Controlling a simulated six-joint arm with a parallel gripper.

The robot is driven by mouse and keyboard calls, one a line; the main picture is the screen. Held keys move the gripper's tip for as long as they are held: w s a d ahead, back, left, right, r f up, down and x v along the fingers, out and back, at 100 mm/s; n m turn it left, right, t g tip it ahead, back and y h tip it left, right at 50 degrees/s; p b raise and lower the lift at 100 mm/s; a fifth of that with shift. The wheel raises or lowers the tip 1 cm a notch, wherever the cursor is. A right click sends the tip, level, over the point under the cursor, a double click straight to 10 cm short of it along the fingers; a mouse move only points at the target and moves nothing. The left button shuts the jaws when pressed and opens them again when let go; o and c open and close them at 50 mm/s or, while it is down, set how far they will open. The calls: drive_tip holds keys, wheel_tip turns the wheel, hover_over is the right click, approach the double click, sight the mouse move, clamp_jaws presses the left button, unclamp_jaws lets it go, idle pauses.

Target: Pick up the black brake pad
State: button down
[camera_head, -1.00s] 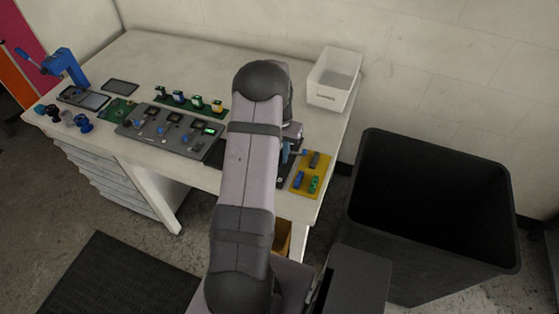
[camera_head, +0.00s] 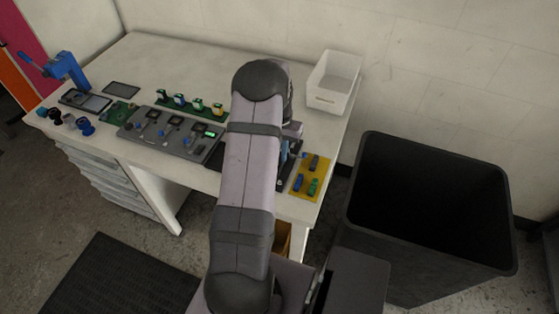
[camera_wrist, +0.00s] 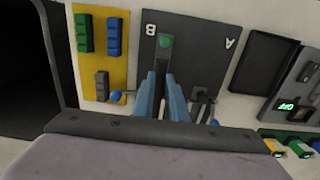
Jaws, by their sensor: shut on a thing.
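My gripper (camera_wrist: 161,80) shows in the wrist view as two blue fingers close together over a dark board (camera_wrist: 200,45) marked A and B. The fingers are shut on a narrow dark piece, which looks like the black brake pad (camera_wrist: 161,88). Most of it is hidden between the fingers, so I cannot tell whether it touches the board. In the head view my arm covers most of the board and the grasp.
A yellow tray (camera_wrist: 98,62) beside the board holds a green, a blue and a dark grey piece. Levers with blue knobs (camera_wrist: 116,96) stand close to the fingers. A white bin (camera_head: 332,85) stands behind, and a large black bin (camera_head: 430,215) is right of the table.

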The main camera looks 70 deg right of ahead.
drive_tip(key=shift+r+p, duration=1.7)
drive_tip(key=shift+r, duration=0.8)
